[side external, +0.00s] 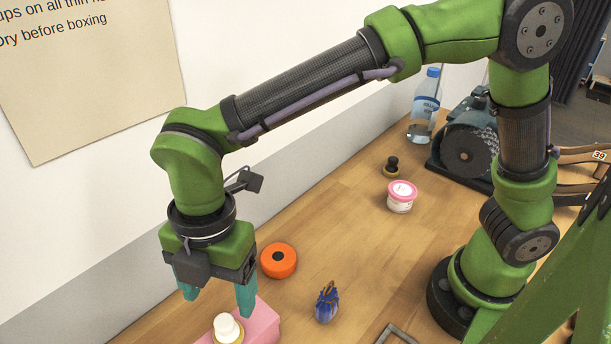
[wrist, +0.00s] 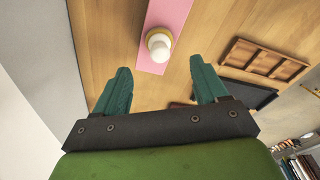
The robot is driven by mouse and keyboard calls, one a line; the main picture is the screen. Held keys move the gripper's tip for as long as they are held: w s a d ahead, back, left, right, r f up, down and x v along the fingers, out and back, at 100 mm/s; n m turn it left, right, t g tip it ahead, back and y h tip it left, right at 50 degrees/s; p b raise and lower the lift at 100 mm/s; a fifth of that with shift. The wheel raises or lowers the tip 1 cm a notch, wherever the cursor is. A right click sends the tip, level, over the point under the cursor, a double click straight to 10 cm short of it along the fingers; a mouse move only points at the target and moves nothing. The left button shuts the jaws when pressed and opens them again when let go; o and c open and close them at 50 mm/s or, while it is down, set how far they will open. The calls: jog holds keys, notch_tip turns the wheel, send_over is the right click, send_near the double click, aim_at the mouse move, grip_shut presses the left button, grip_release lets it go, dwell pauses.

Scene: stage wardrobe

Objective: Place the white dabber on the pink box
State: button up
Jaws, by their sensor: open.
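The white dabber (side external: 228,327) has a rounded white knob and a yellowish base. It appears upright on the pink box (side external: 263,325), which is partly cut off by the lower picture edge.
An orange round thing (side external: 278,261) and a blue ornament (side external: 327,303) stand near the box. A pink-lidded tub (side external: 401,197), a black-knobbed piece (side external: 392,168), a bottle (side external: 424,106) and a dark machine (side external: 470,152) are farther back. The wrist view shows a wooden compartment tray (wrist: 232,54).

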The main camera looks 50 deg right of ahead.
jog(key=w+d+r+m+t+y, duration=0.1)
jog(key=d+r+m, duration=0.4)
jog(key=d, duration=0.3)
jog(key=w+d+r+m+t, duration=0.2)
jog(key=d+r+m, duration=0.2)
jog(key=d+m, duration=0.25)
jog(key=s+d+m+t, duration=0.2)
jog(key=s+d+m, duration=0.1)
jog(key=d+m, duration=0.5)
jog(key=s+d+f+m+t, duration=0.1)
jog(key=s+d+m+t, duration=0.1)
jog(key=d+m, duration=0.6)
jog(key=shift+s+d+f+t, duration=0.15)
jog(key=shift+s+d+t, duration=0.1)
jog(key=shift+s+t, duration=0.15)
